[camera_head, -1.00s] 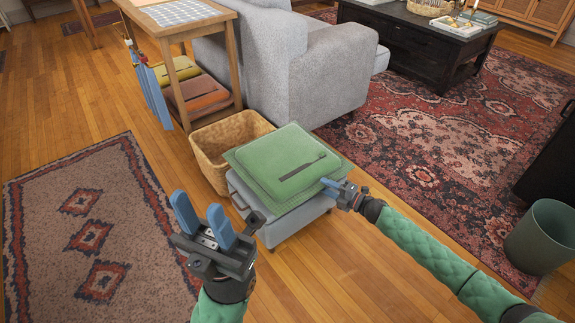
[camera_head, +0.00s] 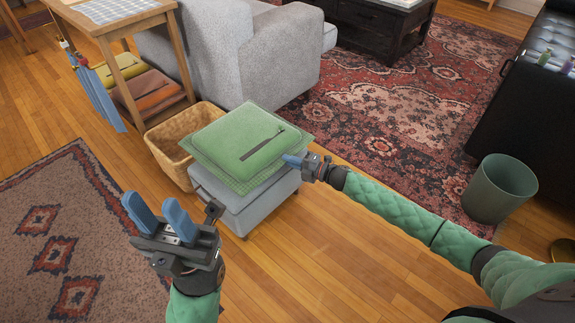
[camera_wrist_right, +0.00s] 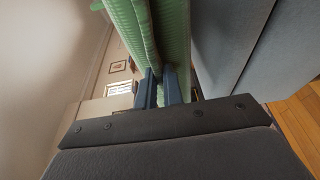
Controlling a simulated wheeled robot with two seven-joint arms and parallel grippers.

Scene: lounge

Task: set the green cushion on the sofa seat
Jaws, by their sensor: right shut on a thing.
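The green cushion (camera_head: 222,137), with a dark strip on its top, lies flat above a grey box-like stool (camera_head: 237,212). A green checked layer (camera_head: 262,168) shows under its edge; I cannot tell whether it is part of the cushion. My right gripper (camera_head: 293,160) is shut on the cushion's right edge. The right wrist view shows green fabric (camera_wrist_right: 168,35) between its fingers, with a narrow gap beside the grey surface. My left gripper (camera_head: 152,204) is open and empty, left of the stool. The grey sofa (camera_head: 285,60) stands behind; its seat is mostly hidden by its arm.
A wicker basket (camera_head: 172,160) stands against the stool's left side. A wooden side table (camera_head: 110,28) with folded cushions on its shelf is at back left. A dark coffee table (camera_head: 375,28) and a green bin (camera_head: 499,188) stand right. The red rug (camera_head: 400,125) has free room.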

